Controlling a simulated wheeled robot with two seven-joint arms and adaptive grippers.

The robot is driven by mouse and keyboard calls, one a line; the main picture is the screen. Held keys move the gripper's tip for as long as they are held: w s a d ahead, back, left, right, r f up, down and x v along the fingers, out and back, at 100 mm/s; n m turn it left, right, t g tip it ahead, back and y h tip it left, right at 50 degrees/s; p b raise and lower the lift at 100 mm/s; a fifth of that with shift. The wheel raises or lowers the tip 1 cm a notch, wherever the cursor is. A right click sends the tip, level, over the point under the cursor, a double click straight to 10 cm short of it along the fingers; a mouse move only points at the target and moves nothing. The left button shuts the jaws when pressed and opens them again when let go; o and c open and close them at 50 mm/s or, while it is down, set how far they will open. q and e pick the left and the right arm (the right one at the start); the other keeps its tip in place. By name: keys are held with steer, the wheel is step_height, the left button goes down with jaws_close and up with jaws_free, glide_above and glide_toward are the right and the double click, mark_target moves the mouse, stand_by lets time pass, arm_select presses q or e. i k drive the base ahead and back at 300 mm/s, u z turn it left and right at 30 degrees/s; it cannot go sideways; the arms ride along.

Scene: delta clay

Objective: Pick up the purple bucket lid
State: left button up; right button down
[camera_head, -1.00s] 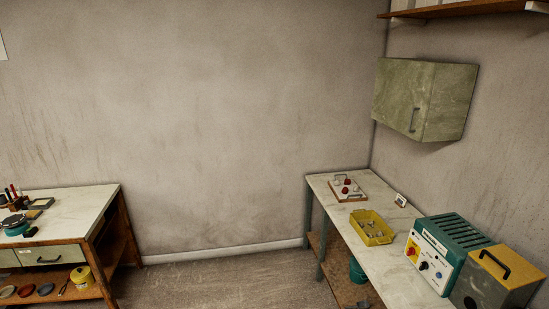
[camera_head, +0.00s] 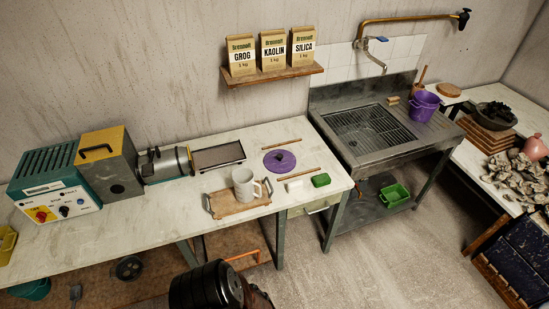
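The purple bucket lid (camera_head: 286,165) is a flat round disc with a dark piece at its middle. It lies on the pale worktop (camera_head: 236,222) right of centre, with a thin wooden stick behind it and another in front. The purple bucket (camera_head: 424,105) stands apart on the right side of the metal sink unit. Neither gripper shows in the head view. A dark rounded part at the bottom edge looks like a link of my own arm, with no fingers visible.
A wooden tray (camera_head: 226,207) with a pale mug (camera_head: 243,184) stands left of the lid. The sink (camera_head: 366,131) adjoins on the right. Open floor lies in front, at right.

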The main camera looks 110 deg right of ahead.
mark_target(279, 161)
steer(key=z, duration=4.2)
